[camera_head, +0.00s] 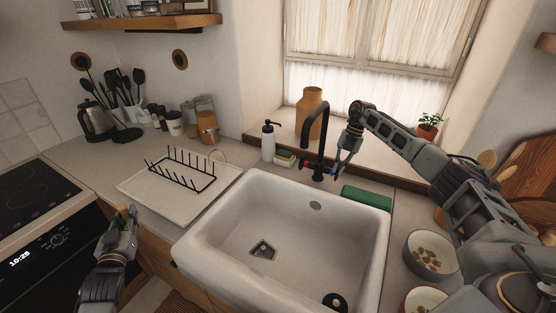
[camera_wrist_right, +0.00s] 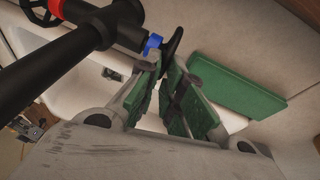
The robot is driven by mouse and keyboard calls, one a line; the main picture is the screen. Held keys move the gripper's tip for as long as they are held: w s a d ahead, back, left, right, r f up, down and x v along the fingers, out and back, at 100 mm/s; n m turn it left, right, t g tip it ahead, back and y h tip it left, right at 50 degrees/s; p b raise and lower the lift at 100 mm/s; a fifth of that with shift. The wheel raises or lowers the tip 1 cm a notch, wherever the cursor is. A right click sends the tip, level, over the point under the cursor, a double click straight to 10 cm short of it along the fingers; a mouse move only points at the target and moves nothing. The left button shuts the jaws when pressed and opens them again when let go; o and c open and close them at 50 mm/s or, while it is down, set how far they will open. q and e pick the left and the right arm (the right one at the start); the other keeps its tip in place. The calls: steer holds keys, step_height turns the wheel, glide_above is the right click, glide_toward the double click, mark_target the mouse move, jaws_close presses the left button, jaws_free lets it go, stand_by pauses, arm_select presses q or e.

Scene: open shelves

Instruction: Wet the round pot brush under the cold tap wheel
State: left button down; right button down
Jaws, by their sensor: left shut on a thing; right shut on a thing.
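The black tap (camera_head: 321,140) stands behind the white sink (camera_head: 190,243). Its cold wheel, black with a blue collar, shows in the right wrist view (camera_wrist_right: 173,42). My right gripper (camera_head: 343,160) is at this wheel, shut on it between the green-padded fingers, also seen in the wrist view (camera_wrist_right: 165,85). My left gripper (camera_head: 125,218) is low at the left, in front of the counter and away from the sink. It is shut on a small tan thing (camera_head: 124,207), seemingly the round pot brush, mostly hidden by the fingers. I cannot see water running.
A dish rack (camera_head: 181,170) stands on a white drainboard left of the sink. A soap bottle (camera_head: 268,141) stands behind the sink. A green block (camera_head: 366,198) lies right of the tap. Bowls (camera_head: 431,255) stand at right. A round black thing (camera_head: 335,302) lies in the sink's near right.

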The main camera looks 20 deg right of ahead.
steer(key=shift+r, duration=0.1)
stand_by(0.3)
steer(key=c, duration=1.6)
jaws_free()
steer(key=shift+o, duration=0.2)
steer(key=v, duration=1.2)
steer(key=shift+d, duration=0.15)
